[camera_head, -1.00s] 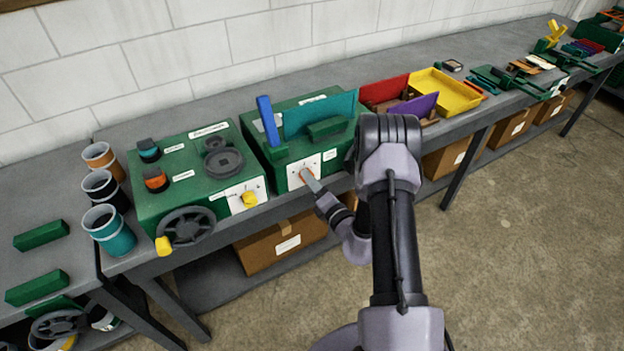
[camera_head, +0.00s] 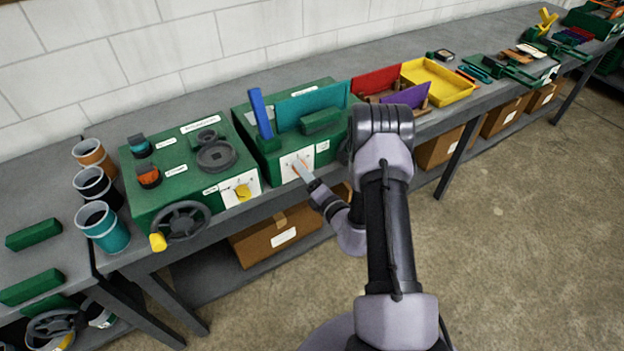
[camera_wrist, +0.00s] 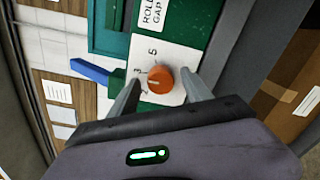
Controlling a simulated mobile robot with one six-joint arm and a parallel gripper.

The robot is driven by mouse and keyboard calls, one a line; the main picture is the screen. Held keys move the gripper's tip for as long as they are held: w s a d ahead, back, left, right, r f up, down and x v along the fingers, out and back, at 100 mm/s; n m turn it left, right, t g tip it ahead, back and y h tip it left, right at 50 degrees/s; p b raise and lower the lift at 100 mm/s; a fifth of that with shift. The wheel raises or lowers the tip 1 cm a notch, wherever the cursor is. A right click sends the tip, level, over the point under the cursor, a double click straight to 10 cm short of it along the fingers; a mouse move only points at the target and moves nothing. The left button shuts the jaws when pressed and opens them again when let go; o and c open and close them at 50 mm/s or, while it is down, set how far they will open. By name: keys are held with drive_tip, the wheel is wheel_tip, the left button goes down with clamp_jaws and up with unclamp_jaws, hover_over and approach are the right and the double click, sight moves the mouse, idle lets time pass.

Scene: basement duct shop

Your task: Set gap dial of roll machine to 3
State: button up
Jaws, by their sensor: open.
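The roll machine (camera_head: 277,167) is the green box with a blue lever and a teal plate on top. Its gap dial (camera_wrist: 160,80) is an orange round knob on a white plate labelled "ROLL GAP" in the wrist view. A 5 and what looks like a 3 are printed around it. A pale mark on the knob points roughly left, but the exact number is hard to tell. My gripper (camera_wrist: 163,84) is open, with one finger on each side of the knob; contact is unclear. In the head view my gripper (camera_head: 304,172) is at the machine's front plate, largely covering the dial.
A second green machine (camera_head: 175,190) with a handwheel (camera_head: 182,222) and yellow knob (camera_head: 243,193) stands left. Cups (camera_head: 103,227) stand beyond it. A yellow tray (camera_head: 438,84) and red and purple panels lie right. Cardboard boxes (camera_head: 275,245) sit under the bench. Floor at right is clear.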

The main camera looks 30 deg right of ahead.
drive_tip(key=s, duration=1.7)
drive_tip(key=shift+d+r+p, duration=0.15)
drive_tip(key=shift+d+p, duration=0.05)
drive_tip(key=shift+p, duration=0.15)
